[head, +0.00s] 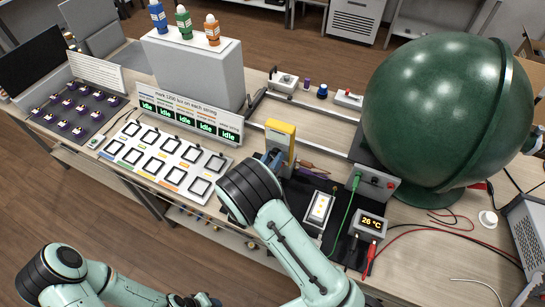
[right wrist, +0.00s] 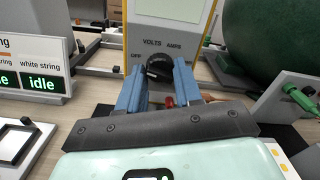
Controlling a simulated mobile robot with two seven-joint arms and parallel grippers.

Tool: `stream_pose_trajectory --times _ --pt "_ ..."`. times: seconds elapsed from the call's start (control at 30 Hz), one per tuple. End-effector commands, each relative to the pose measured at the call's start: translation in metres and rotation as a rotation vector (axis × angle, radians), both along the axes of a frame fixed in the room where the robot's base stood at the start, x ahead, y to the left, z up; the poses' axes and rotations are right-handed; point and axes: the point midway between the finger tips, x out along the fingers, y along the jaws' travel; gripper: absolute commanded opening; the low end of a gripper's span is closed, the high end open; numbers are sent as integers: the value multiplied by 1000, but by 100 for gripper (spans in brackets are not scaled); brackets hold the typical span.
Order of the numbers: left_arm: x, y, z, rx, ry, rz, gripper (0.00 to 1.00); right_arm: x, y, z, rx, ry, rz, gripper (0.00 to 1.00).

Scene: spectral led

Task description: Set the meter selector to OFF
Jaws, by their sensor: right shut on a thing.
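The meter (head: 280,142) stands upright with a yellow top on the bench, in front of the green sphere. In the right wrist view its pale face (right wrist: 172,27) carries the words VOLTS, AMPS and OFF, with OFF at the left. The black selector knob (right wrist: 158,67) is below VOLTS and AMPS, with a pale mark on its lower left. My right gripper (right wrist: 160,76) is shut on the knob, one blue finger on each side; it also shows in the head view (head: 271,158). My left gripper (head: 200,300) is at the bottom edge, mostly cut off, away from the meter.
A large green sphere (head: 435,110) fills the right of the bench. A panel of idle displays (head: 185,112) stands left. Green, red and black leads run at the right.

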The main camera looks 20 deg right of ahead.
Motion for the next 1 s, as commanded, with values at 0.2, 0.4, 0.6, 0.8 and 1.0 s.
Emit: stream_pose_trajectory --times 0.2,0.4,0.6,0.8,1.0 --pt "1 0 1 0 -1 0 43 0 0 0 -9 8 2 4" --pt "1 0 1 0 0 0 43 0 0 0 -8 9 1 4" --pt "1 0 1 0 0 0 43 0 0 0 -8 8 1 60" --pt "0 0 0 0 0 0 43 0 1 0 -7 7 1 60" --pt "-7 0 -6 0 8 0 43 -13 16 -2 -5 9 5 60"
